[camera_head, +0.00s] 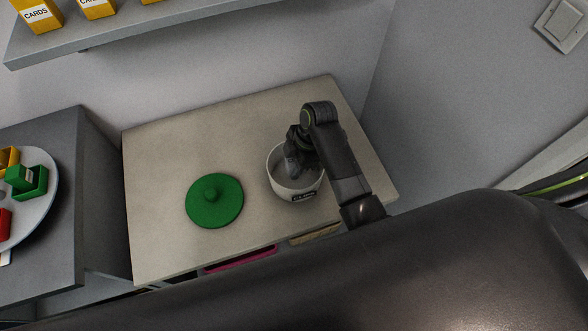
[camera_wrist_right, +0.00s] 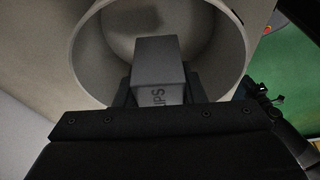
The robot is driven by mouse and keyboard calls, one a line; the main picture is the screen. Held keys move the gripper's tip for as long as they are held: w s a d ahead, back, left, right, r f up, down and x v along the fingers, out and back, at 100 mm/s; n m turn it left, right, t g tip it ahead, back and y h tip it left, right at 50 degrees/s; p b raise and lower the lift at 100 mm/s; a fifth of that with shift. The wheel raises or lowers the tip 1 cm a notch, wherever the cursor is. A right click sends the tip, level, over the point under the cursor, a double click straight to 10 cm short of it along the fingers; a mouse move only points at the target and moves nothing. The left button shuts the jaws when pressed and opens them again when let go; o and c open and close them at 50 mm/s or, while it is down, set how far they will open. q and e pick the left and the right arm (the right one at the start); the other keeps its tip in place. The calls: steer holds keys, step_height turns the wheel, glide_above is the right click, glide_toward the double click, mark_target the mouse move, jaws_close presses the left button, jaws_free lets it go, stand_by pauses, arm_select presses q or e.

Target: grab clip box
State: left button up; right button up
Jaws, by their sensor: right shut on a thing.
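A round white bowl (camera_head: 283,188) with a dark label on its front stands on the beige table. My right gripper (camera_head: 294,168) reaches down into the bowl from above. In the right wrist view, my right gripper (camera_wrist_right: 158,92) is shut on a grey clip box (camera_wrist_right: 158,66) with dark lettering that ends in "IPS". The box is between the two fingers, inside the bowl's rim. The bowl's rim (camera_wrist_right: 84,62) surrounds it in that view. In the head view the box is hidden by the gripper. My left gripper is not in view.
A green round lid with a knob (camera_head: 214,203) lies on the beige table (camera_head: 160,160) left of the bowl. A grey cabinet (camera_head: 75,150) with a round tray (camera_head: 48,190) of coloured boxes stands at left. A shelf (camera_head: 130,28) with yellow card boxes is above.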

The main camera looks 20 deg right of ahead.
mark_target(291, 160)
step_height(291, 160, up, 4)
steer(key=shift+r, duration=0.8)
steer(key=shift+r+p, duration=1.55)
steer(key=shift+r, duration=0.1)
